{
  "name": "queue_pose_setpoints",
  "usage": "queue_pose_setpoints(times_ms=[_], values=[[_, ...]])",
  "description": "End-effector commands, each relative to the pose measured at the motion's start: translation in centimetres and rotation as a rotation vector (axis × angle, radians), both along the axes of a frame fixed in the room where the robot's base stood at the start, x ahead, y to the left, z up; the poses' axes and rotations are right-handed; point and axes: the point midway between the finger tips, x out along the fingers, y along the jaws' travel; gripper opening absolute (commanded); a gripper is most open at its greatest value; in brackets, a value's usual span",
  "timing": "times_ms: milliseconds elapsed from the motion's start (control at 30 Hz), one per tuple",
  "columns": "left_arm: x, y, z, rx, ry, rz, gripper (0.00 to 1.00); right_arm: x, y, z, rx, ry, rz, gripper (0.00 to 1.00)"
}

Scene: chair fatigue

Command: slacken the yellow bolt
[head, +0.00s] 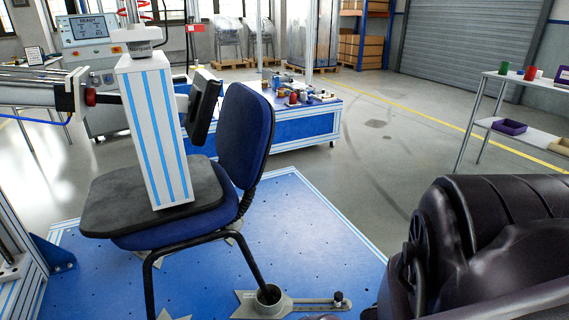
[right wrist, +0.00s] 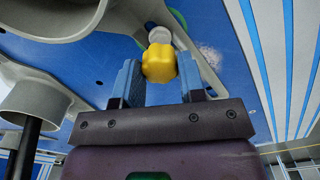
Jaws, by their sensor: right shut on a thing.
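The yellow bolt (right wrist: 159,64) has a lobed yellow head and shows in the right wrist view, with a pale round part just beyond it. My right gripper (right wrist: 159,76) is shut on it, with one blue finger at each side of the head. In the head view my dark right arm fills the lower right, and the yellow bolt cannot be made out there. My left gripper is in neither view.
A blue chair (head: 243,140) stands on the blue test platform (head: 325,222), a striped white block (head: 155,130) on its seat. A grey clamp (head: 300,305) holds a front leg. A blue bench (head: 300,127) stands behind; a shelf (head: 530,133) is at right.

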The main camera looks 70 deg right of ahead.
Motion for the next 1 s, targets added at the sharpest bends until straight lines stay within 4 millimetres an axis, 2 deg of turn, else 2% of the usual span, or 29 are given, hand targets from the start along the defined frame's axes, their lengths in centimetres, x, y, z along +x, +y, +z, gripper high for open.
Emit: queue_pose_setpoints(times_ms=[133,400,800,1000], values=[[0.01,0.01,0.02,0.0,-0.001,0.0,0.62,0.02,-0.07,0.02,-0.001,0.0,0.052,0.12],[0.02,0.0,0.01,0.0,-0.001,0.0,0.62,0.05,-0.08,0.03,-0.001,0.0,0.319,0.12],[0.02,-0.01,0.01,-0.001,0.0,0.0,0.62,0.06,-0.06,0.03,-0.001,0.0,0.373,0.12],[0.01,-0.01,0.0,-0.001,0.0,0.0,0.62,0.11,-0.09,0.04,-0.001,-0.002,0.58,0.12]])
